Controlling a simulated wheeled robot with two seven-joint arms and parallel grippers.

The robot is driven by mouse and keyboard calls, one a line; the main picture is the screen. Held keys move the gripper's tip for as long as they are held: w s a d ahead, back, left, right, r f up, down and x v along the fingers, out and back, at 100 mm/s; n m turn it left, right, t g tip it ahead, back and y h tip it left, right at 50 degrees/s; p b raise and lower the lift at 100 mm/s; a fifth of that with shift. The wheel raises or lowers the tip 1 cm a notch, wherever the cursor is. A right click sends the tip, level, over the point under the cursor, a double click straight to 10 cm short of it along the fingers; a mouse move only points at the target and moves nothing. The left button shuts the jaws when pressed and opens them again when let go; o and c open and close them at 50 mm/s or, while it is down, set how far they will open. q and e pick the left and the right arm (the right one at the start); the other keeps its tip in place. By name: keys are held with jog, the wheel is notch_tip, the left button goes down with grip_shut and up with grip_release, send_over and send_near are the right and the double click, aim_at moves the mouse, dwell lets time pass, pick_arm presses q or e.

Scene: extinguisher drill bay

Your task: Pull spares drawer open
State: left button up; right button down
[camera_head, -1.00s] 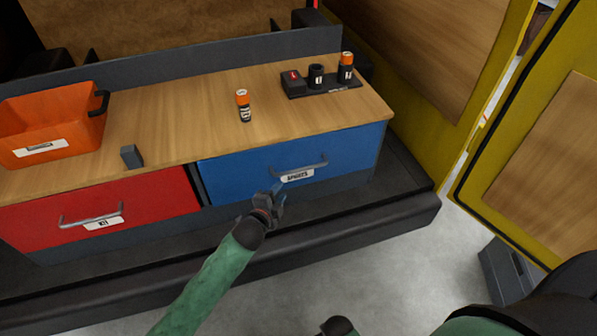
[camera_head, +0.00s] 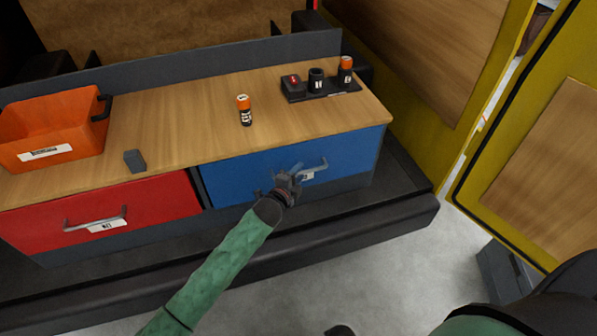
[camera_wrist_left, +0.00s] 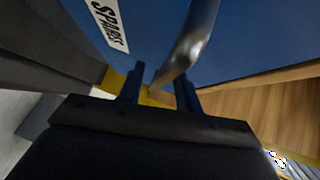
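The blue spares drawer (camera_head: 245,178) is closed under the wooden worktop. Its grey bar handle (camera_head: 313,168) sits on the front, and the label is partly hidden by my gripper. My left gripper (camera_head: 289,178) is at the left part of this handle. In the left wrist view the handle (camera_wrist_left: 192,42) runs down between the two separated fingers of the left gripper (camera_wrist_left: 158,92), with gaps showing beside it. The SPARES label (camera_wrist_left: 108,25) is just above left there.
A red drawer (camera_head: 150,205) is closed to the left. On the worktop (camera_head: 180,130) stand an orange bin (camera_head: 60,120), a small grey block (camera_head: 135,160), an orange-capped bottle (camera_head: 245,112) and a black holder (camera_head: 325,93). A dark ledge (camera_head: 330,232) runs below the drawers.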

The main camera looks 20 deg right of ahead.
pick_arm(q)
jog(key=shift+w+d, duration=0.15)
pick_arm(e)
jog(key=shift+f, duration=0.15)
pick_arm(q)
grip_shut()
